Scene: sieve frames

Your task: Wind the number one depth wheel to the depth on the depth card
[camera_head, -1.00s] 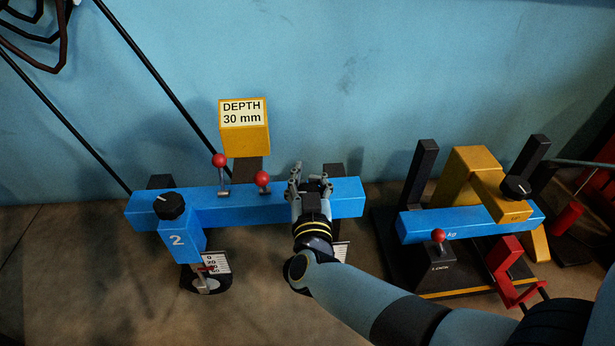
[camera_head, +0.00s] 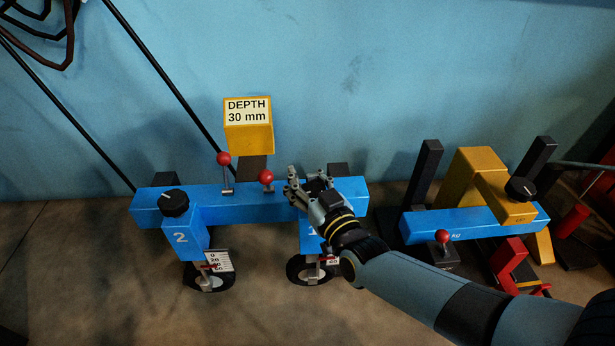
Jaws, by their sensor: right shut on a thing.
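The yellow depth card (camera_head: 248,111) stands behind the blue beam and reads DEPTH 30 mm. My right gripper (camera_head: 308,186) is shut on the black knob of the number one depth wheel, at the right part of the blue beam (camera_head: 245,199). The fingers and wrist hide most of that knob. The number one unit's lower wheel (camera_head: 302,270) and part of its white scale (camera_head: 331,261) show below; its reading is too hidden to tell. The number two knob (camera_head: 174,203) is at the left, above a blue block marked 2. My left gripper is not in view.
Two red-topped levers (camera_head: 224,159) (camera_head: 266,177) stand on the beam, left of my gripper. The number two scale (camera_head: 219,261) hangs below its block. At the right is another blue beam (camera_head: 470,222) with a yellow frame and a red-topped lever.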

